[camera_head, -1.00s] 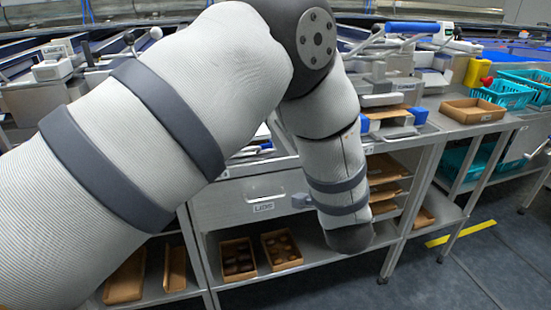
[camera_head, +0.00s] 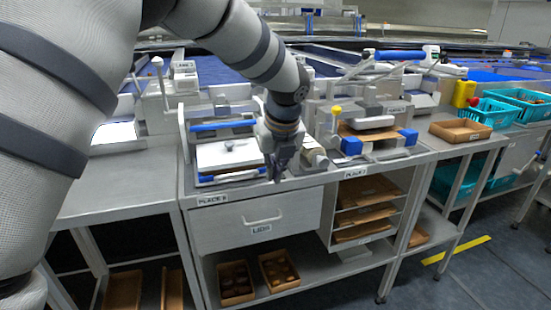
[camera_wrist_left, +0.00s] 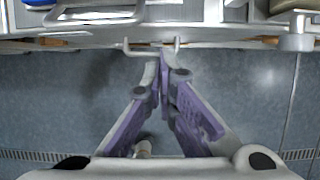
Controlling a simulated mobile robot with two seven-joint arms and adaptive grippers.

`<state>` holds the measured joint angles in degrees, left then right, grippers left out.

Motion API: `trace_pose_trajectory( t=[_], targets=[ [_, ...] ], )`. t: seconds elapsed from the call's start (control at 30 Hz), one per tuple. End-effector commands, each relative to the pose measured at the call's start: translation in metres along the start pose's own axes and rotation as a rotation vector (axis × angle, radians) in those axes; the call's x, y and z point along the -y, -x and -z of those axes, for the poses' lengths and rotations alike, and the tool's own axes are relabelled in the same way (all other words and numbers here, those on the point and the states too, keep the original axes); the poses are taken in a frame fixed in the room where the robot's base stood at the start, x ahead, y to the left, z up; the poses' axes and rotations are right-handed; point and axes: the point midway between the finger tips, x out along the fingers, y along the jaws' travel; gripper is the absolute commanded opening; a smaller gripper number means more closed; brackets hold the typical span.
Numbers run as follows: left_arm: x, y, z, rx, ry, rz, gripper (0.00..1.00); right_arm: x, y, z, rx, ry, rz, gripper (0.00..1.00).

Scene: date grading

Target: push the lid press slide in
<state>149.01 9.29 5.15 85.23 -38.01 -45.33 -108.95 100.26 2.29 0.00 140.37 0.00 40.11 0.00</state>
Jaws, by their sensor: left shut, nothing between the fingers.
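My left gripper (camera_head: 277,178) points down at the bench's front edge, above the right end of the drawer labelled LIDS. In the left wrist view its purple-padded fingers (camera_wrist_left: 163,78) are closed together with nothing between them. Left of it stands a press-like station with a white plate (camera_head: 228,153) and blue bars front and back, at the PLACE 2 label. Right of it is another fixture with a grey bar (camera_head: 373,122) and blue blocks. I cannot tell which of these has the lid press slide. My right gripper is not in view.
The LIDS drawer (camera_head: 262,218) looks shut; a pale handle (camera_wrist_left: 150,50) shows just ahead of the fingers. Brown trays (camera_head: 235,281) sit on the lower shelf. A yellow-knobbed lever (camera_head: 336,111) stands right of my wrist. An empty brown tray (camera_head: 460,130) is further right.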

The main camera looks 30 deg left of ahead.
Motion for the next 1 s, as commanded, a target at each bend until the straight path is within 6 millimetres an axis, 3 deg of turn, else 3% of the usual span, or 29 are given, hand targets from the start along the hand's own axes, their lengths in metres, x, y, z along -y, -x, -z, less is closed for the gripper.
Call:
trace_pose_trajectory(
  t=[0.1, 0.2, 0.43, 0.83, 1.0],
  targets=[
    [-0.001, -0.03, 0.002, -0.005, -0.001, -0.006, 0.0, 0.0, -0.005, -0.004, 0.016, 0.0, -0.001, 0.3],
    [0.0, -0.046, -0.004, -0.003, 0.001, -0.002, 0.0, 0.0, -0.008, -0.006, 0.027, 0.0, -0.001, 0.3],
    [0.0, -0.055, -0.032, -0.002, 0.001, -0.001, 0.0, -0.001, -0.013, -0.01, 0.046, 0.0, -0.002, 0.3],
    [0.0, -0.054, -0.037, 0.0, 0.001, 0.001, 0.0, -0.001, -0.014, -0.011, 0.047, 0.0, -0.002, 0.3],
    [0.002, -0.073, -0.056, -0.007, 0.001, -0.005, 0.0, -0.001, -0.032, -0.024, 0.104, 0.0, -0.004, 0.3]
  ],
)
